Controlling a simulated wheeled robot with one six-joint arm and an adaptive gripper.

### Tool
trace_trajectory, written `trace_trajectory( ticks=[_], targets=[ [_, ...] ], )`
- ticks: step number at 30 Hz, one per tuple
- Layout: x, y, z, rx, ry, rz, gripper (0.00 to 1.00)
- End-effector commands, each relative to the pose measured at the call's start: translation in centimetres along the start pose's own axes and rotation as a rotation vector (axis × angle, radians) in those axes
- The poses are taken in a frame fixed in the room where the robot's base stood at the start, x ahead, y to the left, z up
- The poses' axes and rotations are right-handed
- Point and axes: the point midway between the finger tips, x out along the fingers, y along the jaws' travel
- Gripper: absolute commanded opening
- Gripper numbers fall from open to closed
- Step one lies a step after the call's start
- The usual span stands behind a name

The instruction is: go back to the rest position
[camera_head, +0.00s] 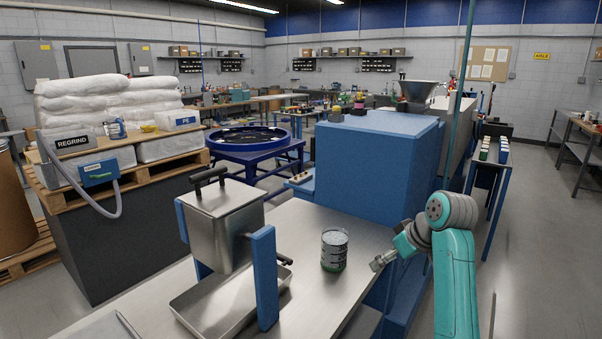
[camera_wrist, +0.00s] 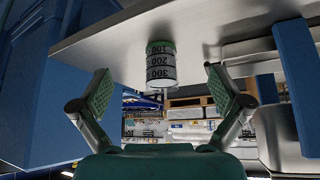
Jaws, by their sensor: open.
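My gripper (camera_head: 383,261) is at the end of my teal arm, at the right edge of the steel bench (camera_head: 310,225). In the wrist view my gripper (camera_wrist: 160,95) shows its two green-padded fingers spread wide, with nothing between them. A clear cup with a green band and dark markings (camera_head: 334,250) stands on the bench, a little left of my gripper and apart from it. In the wrist view the cup (camera_wrist: 161,65) appears beyond the fingertips, marked 100, 200 and 300.
A steel hopper with blue side posts (camera_head: 222,220) and a tray stands left of the cup. A large blue machine housing (camera_head: 375,150) is behind my gripper. A pallet with white sacks (camera_head: 85,100) is at the left. The floor at the right (camera_head: 545,240) is clear.

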Motion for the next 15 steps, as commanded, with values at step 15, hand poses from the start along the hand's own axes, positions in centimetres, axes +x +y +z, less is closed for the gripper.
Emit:
trace_trajectory(
  ticks=[15],
  targets=[
    [6.8, -1.6, 5.6, 0.076, 0.057, 0.042, 1.00]
  ],
)
